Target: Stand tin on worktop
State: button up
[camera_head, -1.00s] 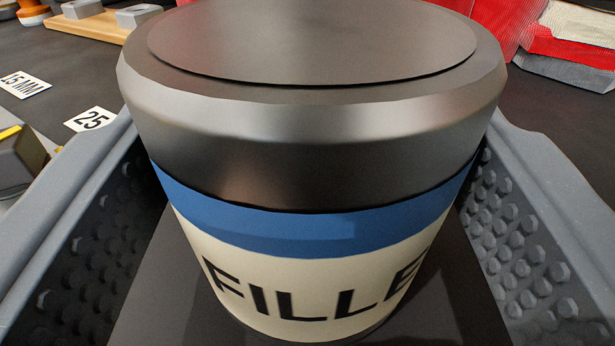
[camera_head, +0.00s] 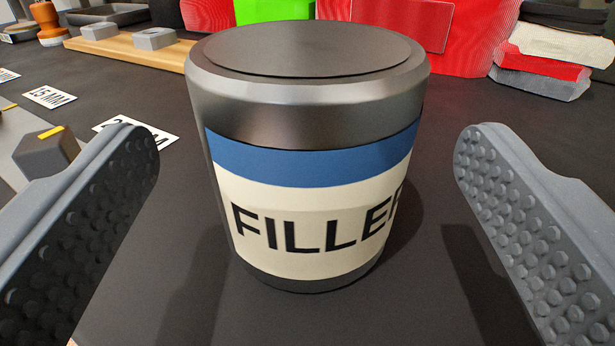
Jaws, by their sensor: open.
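The tin (camera_head: 310,205) is a round can with a dark metal lid, a blue band and a cream label reading FILLER. It stands upright on the black worktop (camera_head: 440,290). My gripper (camera_head: 305,165) is open, with one grey studded finger to the left of the tin and one to the right. Both fingers are clear of the tin, with wide gaps on each side. The tin stands a little beyond the fingers, and nothing is held. The back of the tin is hidden.
A wooden board with grey blocks (camera_head: 125,50) lies at the back left. White size labels (camera_head: 49,97) and a grey block with a yellow mark (camera_head: 46,152) are at the left. Red boxes (camera_head: 455,50) and a stack of folded cloths (camera_head: 545,60) stand behind.

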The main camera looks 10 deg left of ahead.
jog(key=s+d, duration=0.1)
jog(key=s, duration=0.7)
jog(key=shift+s+d+p, duration=0.3)
jog(key=shift+s+p, duration=0.1)
jog(key=shift+r, duration=0.1)
jog(key=s+d+r, duration=0.1)
jog(key=d+r, duration=0.4)
jog(key=r, duration=0.4)
jog(key=s+d+r+m+g+h, duration=0.1)
jog(key=d+r, duration=0.4)
jog(key=r, duration=0.5)
jog(key=s+d+r+g, duration=0.1)
jog(key=s+d+r, duration=0.1)
jog(key=d+r, duration=0.3)
notch_tip(320, 180, up, 5)
jog(key=shift+f+m+h, duration=0.2)
jog(key=shift+m+h, duration=0.2)
jog(key=shift+o, duration=0.5)
jog(key=s+d+r+h, duration=0.1)
jog(key=s+d+r, duration=0.7)
jog(key=d, duration=0.1)
jog(key=shift+s+r, duration=0.3)
jog(key=shift+r, duration=0.1)
jog(key=shift+a, duration=0.1)
jog(key=shift+w, duration=0.15)
